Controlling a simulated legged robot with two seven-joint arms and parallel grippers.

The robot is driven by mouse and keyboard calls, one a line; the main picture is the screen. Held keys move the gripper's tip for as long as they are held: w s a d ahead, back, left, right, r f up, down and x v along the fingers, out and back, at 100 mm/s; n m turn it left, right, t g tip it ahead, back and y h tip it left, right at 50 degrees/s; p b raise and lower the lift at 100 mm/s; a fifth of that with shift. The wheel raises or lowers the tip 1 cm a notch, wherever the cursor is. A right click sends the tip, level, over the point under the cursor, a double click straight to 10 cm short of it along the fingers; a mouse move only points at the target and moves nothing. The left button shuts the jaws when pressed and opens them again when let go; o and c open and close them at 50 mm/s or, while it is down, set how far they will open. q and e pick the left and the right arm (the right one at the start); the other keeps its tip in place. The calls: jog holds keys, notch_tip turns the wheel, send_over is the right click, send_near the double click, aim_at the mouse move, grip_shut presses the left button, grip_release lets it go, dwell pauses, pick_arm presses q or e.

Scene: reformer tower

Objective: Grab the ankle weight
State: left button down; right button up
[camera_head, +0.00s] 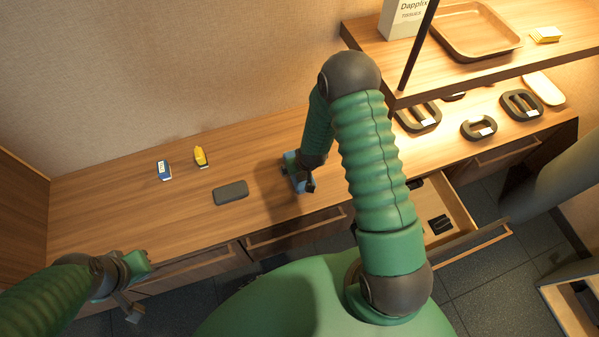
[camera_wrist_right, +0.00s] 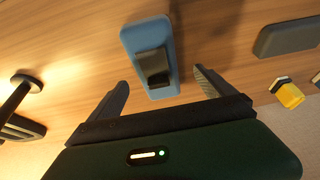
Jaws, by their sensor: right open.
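A blue padded block with a black strap, which looks like the ankle weight (camera_wrist_right: 145,35), lies on the wooden counter. In the right wrist view its near end is between the two spread fingers of my right gripper (camera_wrist_right: 161,78), with gaps on both sides. In the head view my right gripper (camera_head: 306,183) is low over the counter and partly covers the blue block (camera_head: 289,167). My left gripper (camera_head: 131,308) is at the lower left, in front of the counter's edge and away from the block; its finger gap is unclear.
A dark grey case (camera_head: 231,192), a yellow item (camera_head: 200,156) and a small blue-and-white item (camera_head: 164,170) lie left of the block. Several black ring-shaped items lie at the right under a shelf (camera_head: 555,58) with a tray (camera_head: 470,50). A drawer (camera_head: 462,216) stands open.

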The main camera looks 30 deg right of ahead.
jog(key=b+x, duration=0.1)
jog(key=x, duration=0.4)
jog(key=shift+w+d+f+b, duration=0.15)
jog(key=shift+w+d+b, duration=0.1)
jog(key=shift+b, duration=0.1)
jog(key=shift+d, duration=0.15)
jog(key=c, duration=0.4)
grip_shut()
